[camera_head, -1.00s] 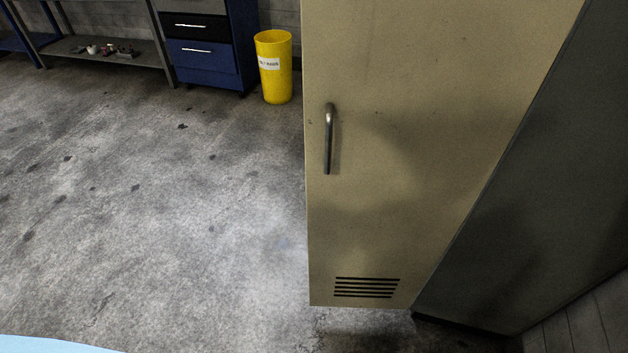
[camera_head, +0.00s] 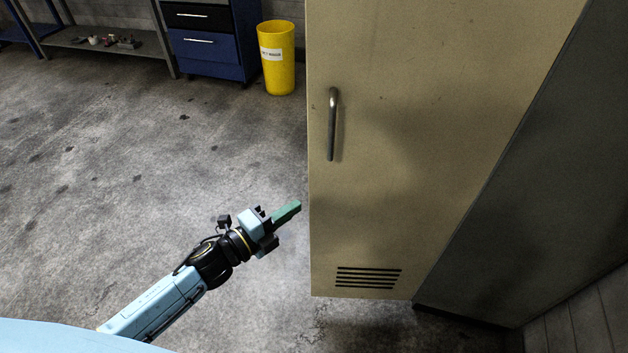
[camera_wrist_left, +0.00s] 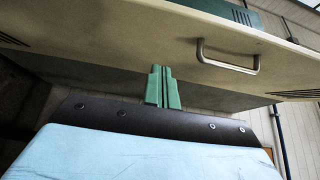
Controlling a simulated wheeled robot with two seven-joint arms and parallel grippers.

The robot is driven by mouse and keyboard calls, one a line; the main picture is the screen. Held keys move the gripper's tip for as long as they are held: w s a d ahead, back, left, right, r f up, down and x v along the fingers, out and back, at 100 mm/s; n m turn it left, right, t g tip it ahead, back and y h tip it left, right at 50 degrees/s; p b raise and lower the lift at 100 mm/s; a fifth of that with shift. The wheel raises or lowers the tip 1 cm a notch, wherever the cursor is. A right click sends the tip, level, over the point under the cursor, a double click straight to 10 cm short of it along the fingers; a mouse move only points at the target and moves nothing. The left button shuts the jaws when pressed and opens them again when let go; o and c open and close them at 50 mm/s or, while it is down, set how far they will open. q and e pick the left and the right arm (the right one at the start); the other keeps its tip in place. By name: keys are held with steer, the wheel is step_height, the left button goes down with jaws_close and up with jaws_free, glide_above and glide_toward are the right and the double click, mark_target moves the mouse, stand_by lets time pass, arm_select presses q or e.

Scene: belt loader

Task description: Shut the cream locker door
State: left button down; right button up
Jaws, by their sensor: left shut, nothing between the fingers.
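The cream locker door (camera_head: 400,150) fills the middle of the head view, with a metal bar handle (camera_head: 332,125) near its left edge and a slotted vent (camera_head: 368,278) low down. How far the door stands open is hard to tell. My left gripper (camera_head: 298,206), with green fingers, is shut and empty, just left of the door's free edge in the picture, below handle height. In the left wrist view the fingers (camera_wrist_left: 162,72) point toward the door (camera_wrist_left: 130,35), and the handle (camera_wrist_left: 228,56) is to their right. Contact cannot be made out. My right gripper is not in view.
A dark grey locker panel (camera_head: 540,190) lies right of the door. A yellow bin (camera_head: 278,70), a blue drawer cabinet (camera_head: 210,55) and a workbench shelf (camera_head: 95,45) stand at the back. The concrete floor (camera_head: 110,200) at the left is clear.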

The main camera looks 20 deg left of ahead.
mark_target(327, 173)
arm_select(q)
steer(key=x, duration=0.3)
steer(key=a+x, duration=0.1)
steer(key=x, duration=0.2)
steer(key=w+x, duration=0.1)
steer(key=x, duration=0.2)
steer(key=shift+a, duration=0.4)
steer(key=shift+w+a, duration=0.15)
steer(key=shift+w, duration=0.4)
steer(key=shift+w, duration=0.1)
